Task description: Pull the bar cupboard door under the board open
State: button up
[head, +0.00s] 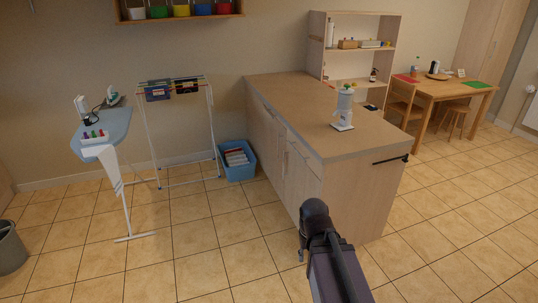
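The bar (350,190) is a light wood counter unit with a pale worktop board (290,97), standing in the middle of the view. Its cupboard doors (297,172) are on the left long side, seen at a steep angle, and look closed. Thin upright handles show faintly on that side. My dark arm rises from the bottom edge in front of the bar's near corner. A small dark part of my gripper (302,252) shows at the arm's left, over the floor and apart from the doors. Its fingers are mostly hidden, so its opening is unclear.
A blue crate (238,172) stands on the floor by the bar's far left side. A drying rack (183,130) and an ironing board (104,133) stand left. A white appliance (344,108) is on the worktop. A black rail (391,160) is on the end panel.

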aim_at(275, 132)
jog(key=u, duration=0.05)
jog(key=i, duration=1.8)
jog(key=z, duration=0.15)
